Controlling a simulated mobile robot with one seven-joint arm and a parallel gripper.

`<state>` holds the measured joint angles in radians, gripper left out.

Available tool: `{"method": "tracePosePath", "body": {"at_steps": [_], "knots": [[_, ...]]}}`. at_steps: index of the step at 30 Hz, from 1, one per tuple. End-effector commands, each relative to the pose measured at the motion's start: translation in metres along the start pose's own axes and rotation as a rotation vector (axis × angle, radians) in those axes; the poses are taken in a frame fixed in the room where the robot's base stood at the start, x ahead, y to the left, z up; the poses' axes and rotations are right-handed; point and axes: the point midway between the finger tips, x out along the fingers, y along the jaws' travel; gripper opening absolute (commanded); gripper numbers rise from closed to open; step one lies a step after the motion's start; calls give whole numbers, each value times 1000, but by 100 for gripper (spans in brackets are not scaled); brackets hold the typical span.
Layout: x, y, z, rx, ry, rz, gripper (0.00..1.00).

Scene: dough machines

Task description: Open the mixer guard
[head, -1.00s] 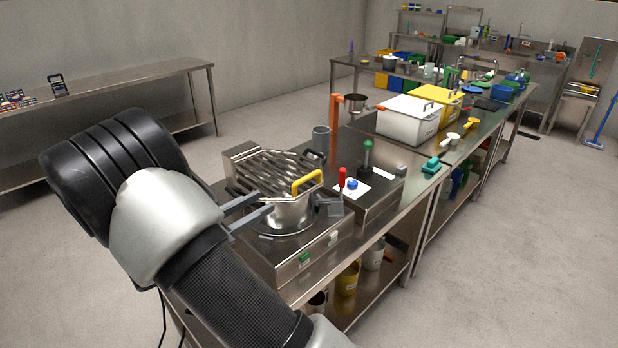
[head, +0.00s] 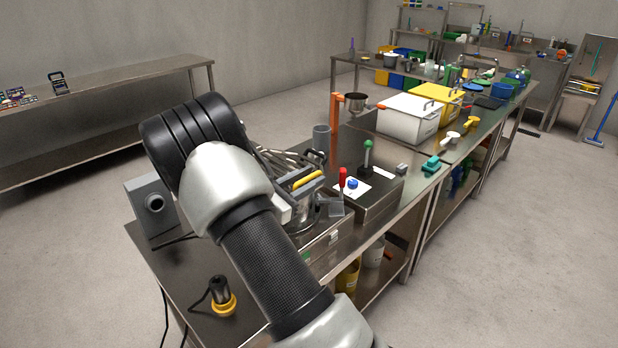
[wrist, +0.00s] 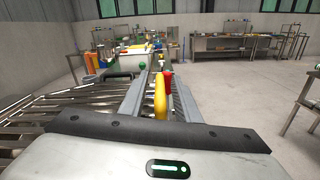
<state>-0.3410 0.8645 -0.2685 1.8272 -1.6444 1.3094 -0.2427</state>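The mixer guard is a grille of metal slats (wrist: 40,110) with a yellow handle (head: 307,179). It lies flat over the steel mixer bowl (head: 303,218), lowered. My arm hides much of the guard and bowl in the head view. My gripper (wrist: 160,95) is at the handle, with one grey finger on each side of it. The yellow handle also shows between the fingers in the wrist view (wrist: 160,104). The fingers stand apart, and a gap seems to remain beside the handle; contact is not clear.
A red-knobbed lever (head: 343,178) and a green-knobbed lever (head: 367,150) stand right of the bowl. A grey cylinder (head: 321,138) stands behind it. A grey machine part (head: 152,208) and a yellow-based item (head: 222,297) are on the bench at left.

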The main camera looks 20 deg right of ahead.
Motion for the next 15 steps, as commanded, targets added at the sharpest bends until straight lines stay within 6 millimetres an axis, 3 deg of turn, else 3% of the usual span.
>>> {"method": "tracePosePath", "body": {"at_steps": [8,13,15], "knots": [[1,0,0,0,0,0,29],[1,0,0,0,0,1,1],[1,0,0,0,0,1,0]]}}
